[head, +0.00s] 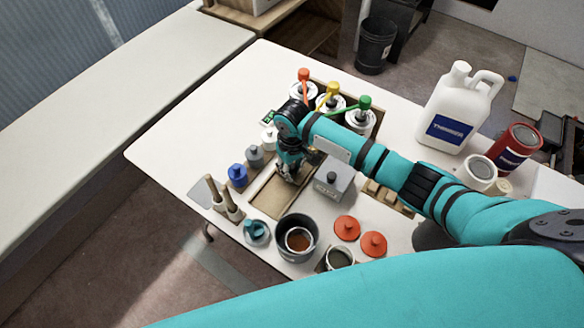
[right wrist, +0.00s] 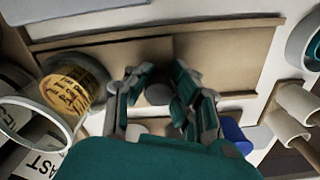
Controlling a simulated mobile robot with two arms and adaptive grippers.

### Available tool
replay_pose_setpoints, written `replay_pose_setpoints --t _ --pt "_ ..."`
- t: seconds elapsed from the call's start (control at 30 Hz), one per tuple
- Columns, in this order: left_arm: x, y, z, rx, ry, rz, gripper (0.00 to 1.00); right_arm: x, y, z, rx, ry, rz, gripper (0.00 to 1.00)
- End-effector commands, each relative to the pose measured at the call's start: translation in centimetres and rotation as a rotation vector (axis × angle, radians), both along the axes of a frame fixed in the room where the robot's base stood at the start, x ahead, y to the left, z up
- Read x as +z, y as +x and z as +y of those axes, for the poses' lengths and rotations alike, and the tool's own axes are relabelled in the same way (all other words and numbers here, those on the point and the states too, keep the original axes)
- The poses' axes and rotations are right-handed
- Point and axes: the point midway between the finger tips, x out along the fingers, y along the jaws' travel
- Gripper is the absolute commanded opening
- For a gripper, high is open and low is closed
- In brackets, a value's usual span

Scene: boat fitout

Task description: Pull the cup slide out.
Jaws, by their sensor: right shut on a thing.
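The cup slide looks like the flat brown board (head: 272,198) in the middle of the white table. It also shows in the right wrist view (right wrist: 225,52), with raised edge strips. My right gripper (head: 290,174) reaches down over the board's far part. In the right wrist view its fingers (right wrist: 157,88) stand on both sides of a small round grey knob and are shut on it. The fingers partly hide the knob and the board beneath. I cannot tell how far the slide is out. My left gripper is not in view.
Cans with an orange, a yellow and a green valve (head: 357,120) stand behind. A grey box (head: 335,182) is close on the right, a blue bottle (head: 237,176) and brushes (head: 231,207) on the left. A dark pot (head: 296,240) stands in front.

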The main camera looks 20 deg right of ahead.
Motion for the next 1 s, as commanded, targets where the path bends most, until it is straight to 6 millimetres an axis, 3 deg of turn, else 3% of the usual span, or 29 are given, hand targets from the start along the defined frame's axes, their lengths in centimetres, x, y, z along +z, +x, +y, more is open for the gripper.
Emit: replay_pose_setpoints --t 0.17,0.5,0.93,0.97,1.0 --pt "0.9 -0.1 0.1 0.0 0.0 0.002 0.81 0.4 -0.4 0.6 0.001 0.0 0.002 0.0" --pt "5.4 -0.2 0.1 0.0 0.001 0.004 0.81 0.5 -4.6 5.9 0.003 0.003 0.007 0.0" --pt "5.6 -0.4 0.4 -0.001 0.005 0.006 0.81 0.2 -5.0 6.6 -0.001 0.0 -0.003 0.0" --pt "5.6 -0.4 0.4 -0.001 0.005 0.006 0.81 0.2 -5.0 6.6 -0.001 0.001 -0.003 0.22" --pt "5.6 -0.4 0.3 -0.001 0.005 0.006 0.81 0.2 -5.0 6.6 -0.001 0.001 -0.003 0.27"
